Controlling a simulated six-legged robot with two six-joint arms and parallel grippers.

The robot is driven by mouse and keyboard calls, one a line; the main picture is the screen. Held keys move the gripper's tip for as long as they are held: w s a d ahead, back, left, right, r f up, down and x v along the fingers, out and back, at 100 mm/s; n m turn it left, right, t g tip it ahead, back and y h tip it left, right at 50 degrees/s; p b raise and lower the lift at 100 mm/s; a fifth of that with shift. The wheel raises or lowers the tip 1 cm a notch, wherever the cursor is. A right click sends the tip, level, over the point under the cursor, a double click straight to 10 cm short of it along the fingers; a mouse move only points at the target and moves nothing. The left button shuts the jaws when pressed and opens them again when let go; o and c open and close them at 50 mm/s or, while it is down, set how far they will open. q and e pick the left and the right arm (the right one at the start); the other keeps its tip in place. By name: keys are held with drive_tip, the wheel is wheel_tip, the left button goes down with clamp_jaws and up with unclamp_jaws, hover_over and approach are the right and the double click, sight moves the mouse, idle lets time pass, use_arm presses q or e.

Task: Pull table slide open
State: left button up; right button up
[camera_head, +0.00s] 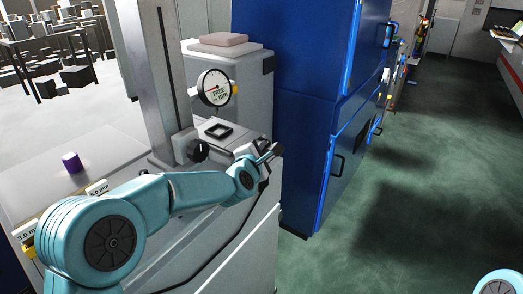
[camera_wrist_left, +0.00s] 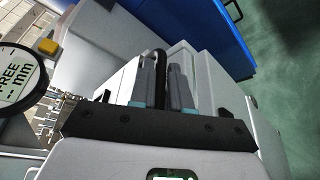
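A light grey machine bench (camera_head: 120,150) stands at the left with a metal column on it. A small grey block with a black square frame (camera_head: 218,130) on top sits beside the column, under a round dial gauge marked FREE mm (camera_head: 214,88). I cannot tell for sure which part is the table slide. My left gripper (camera_head: 268,154) is at the block's right end, by the bench edge. In the left wrist view its two fingers (camera_wrist_left: 164,84) stand on either side of a narrow black bar (camera_wrist_left: 160,70); whether they grip it is unclear. My right gripper is not in view.
A tall blue cabinet (camera_head: 310,90) stands right behind the bench. A purple cylinder (camera_head: 71,162) and a tag marked 5.0 mm (camera_head: 97,188) are on the bench. The green floor (camera_head: 420,190) at the right is clear.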

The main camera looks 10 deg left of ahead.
use_arm(q)
clamp_jaws()
drive_tip(key=shift+d, duration=0.2)
drive_tip(key=s+d+b, duration=0.1)
drive_tip(key=s+d, duration=0.3)
drive_tip(key=d, duration=0.6)
drive_tip(key=shift+s, duration=0.15)
drive_tip(key=shift+o, duration=1.8)
unclamp_jaws()
drive_tip(key=shift+f, duration=0.1)
drive_tip(key=shift+w, duration=0.2)
drive_tip(key=shift+s, duration=0.1)
